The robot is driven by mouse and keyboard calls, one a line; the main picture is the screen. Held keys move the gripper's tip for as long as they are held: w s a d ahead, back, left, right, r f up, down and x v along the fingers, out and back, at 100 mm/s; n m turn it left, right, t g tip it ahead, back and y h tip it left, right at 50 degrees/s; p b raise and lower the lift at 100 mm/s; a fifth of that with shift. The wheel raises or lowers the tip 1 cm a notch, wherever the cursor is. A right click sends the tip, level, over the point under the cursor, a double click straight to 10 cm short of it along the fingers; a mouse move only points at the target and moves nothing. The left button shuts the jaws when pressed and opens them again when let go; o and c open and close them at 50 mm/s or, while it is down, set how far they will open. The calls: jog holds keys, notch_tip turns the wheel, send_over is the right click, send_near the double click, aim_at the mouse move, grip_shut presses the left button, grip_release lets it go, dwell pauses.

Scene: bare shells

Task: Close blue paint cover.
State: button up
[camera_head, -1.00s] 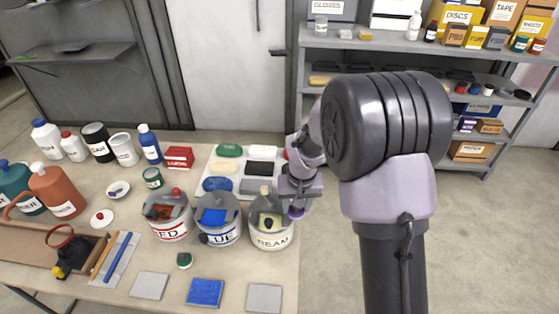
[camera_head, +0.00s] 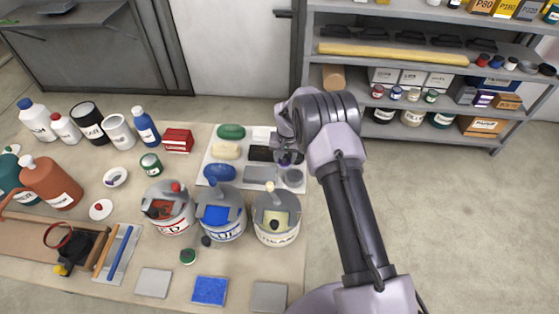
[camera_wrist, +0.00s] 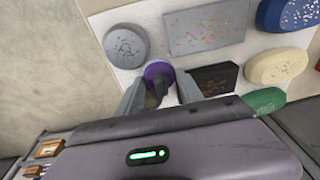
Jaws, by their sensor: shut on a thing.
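The blue paint can (camera_head: 222,234) stands on the table between the red and cream cans, with blue paint (camera_head: 215,215) showing through the opening of its top. Its grey cover (camera_head: 232,198) spans the back part of the top, with a small knob (camera_head: 212,181) at the back. My gripper (camera_head: 288,158) is well behind and right of this can, over the right side of the white tray. In the wrist view it is shut on a small purple round thing with a dark middle (camera_wrist: 158,78). The blue can is not in the wrist view.
A red can (camera_head: 172,222) and a cream can (camera_head: 277,238) flank the blue one closely. The white tray (camera_wrist: 150,18) behind them bears several coloured pads. Bottles and jugs stand at the left; flat tiles (camera_head: 209,290) lie in front.

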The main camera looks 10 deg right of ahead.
aim_at(285, 163)
notch_tip(285, 163, down, 3)
jog(key=shift+f, duration=0.2)
jog(key=shift+b, duration=0.3)
jog(key=shift+f, duration=0.15)
jog(key=o, duration=1.3)
